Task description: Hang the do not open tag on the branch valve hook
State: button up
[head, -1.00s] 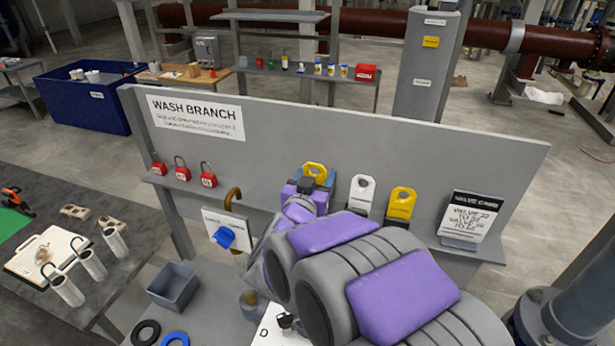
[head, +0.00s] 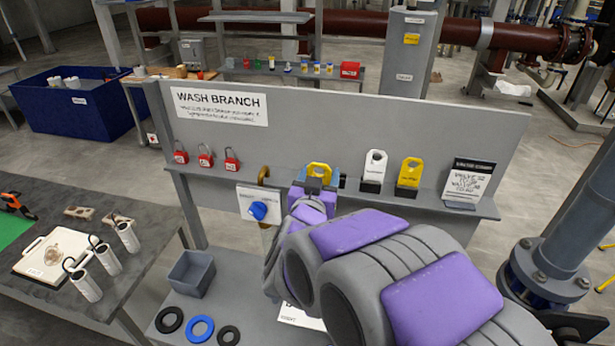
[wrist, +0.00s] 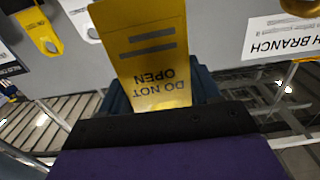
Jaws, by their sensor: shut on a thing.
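My gripper (head: 317,188) is shut on the yellow do not open tag (wrist: 152,60). In the wrist view the tag's "DO NOT OPEN" text reads upside down. In the head view the tag's top (head: 319,170), with a hole, sticks up above the jaws. A brass-coloured curved hook (head: 263,176) stands to the left of the gripper, apart from the tag. Below it are a white plate (head: 246,200) and a blue handle (head: 259,211). A brass-coloured piece (wrist: 299,6) shows at the wrist view's upper right. My arm hides what lies below the tag.
A white tag (head: 375,166) and another yellow tag (head: 410,172) stand on the shelf to the right, near a black-and-white card (head: 468,184). Several red padlocks (head: 205,155) are at the left. The panel (head: 320,125) rises behind. A grey bin (head: 191,273) stands lower left.

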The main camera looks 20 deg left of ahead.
jog(key=w+d+f+m+h+b, duration=0.1)
jog(key=d+f+b, duration=0.4)
jog(key=d, duration=0.5)
jog(key=w+d+f+m+h+b, duration=0.2)
jog(key=d+f+b, duration=0.3)
jog(key=d+f, duration=0.3)
jog(key=w+d+f+m+h+b, duration=0.1)
jog(key=d+f+h+b, duration=0.3)
jog(key=d, duration=0.9)
notch_tip(320, 180, down, 2)
jog(key=shift+w+d+f+g+b, duration=0.3)
jog(key=shift+w+g+b, duration=0.15)
jog(key=shift+b, duration=0.6)
jog(key=shift+a, duration=0.35)
jog(key=shift+d+r, duration=0.15)
jog(key=shift+d, duration=0.05)
